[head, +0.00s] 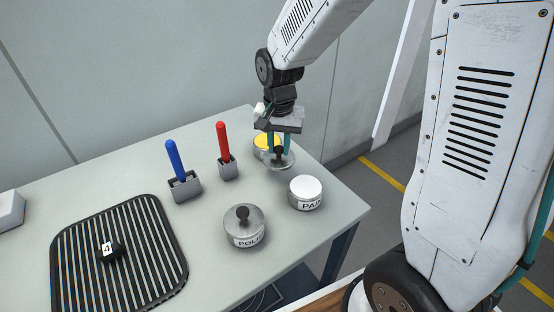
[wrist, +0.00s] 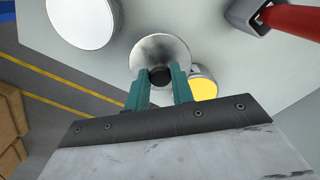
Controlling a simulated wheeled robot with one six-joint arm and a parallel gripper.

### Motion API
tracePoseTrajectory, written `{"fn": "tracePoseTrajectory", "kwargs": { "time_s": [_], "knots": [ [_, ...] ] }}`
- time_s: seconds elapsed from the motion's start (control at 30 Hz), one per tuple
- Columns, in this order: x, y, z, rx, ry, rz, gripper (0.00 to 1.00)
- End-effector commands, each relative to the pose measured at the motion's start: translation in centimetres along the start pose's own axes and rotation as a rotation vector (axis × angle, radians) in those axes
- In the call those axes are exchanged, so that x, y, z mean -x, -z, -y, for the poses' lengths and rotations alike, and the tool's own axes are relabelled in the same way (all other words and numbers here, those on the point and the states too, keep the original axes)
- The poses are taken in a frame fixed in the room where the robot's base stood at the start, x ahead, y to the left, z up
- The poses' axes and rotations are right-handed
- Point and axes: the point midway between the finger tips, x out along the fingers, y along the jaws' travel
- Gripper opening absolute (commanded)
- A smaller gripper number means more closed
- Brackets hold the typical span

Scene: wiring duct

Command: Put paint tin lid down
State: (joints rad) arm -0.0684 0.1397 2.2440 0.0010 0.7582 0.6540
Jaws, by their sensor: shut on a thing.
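My gripper (head: 279,149) is shut on the black knob of a round grey metal lid (head: 284,163), the paint tin lid. In the wrist view the lid (wrist: 162,48) is beyond the fingers, with the knob (wrist: 160,77) between them. The lid looks roughly level and seems held above the table. The tin labelled "PAI…" (head: 306,193) stands to its right and nearer in the head view, with a white round top. It also shows in the wrist view (wrist: 82,18). A tin with a yellow top (head: 266,141) is just behind the lid, partly hidden.
A tin labelled "POL…" (head: 243,228) with a knobbed lid stands in front. Blue (head: 176,158) and red (head: 223,141) handles stand in grey holders to the left. A ribbed black mat (head: 80,247) carries a black piece marked 4 (head: 109,252). Table edge is near on the right.

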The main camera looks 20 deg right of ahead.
Motion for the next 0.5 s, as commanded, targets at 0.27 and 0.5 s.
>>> {"fn": "tracePoseTrajectory", "kwargs": {
  "time_s": [0.27,0.5],
  "knots": [
    [-2.6,0.1,-0.2,-0.003,-0.001,0.002,0.02],
    [-5.2,0.1,-0.1,-0.003,0.001,-0.001,0.02]
  ]
}}
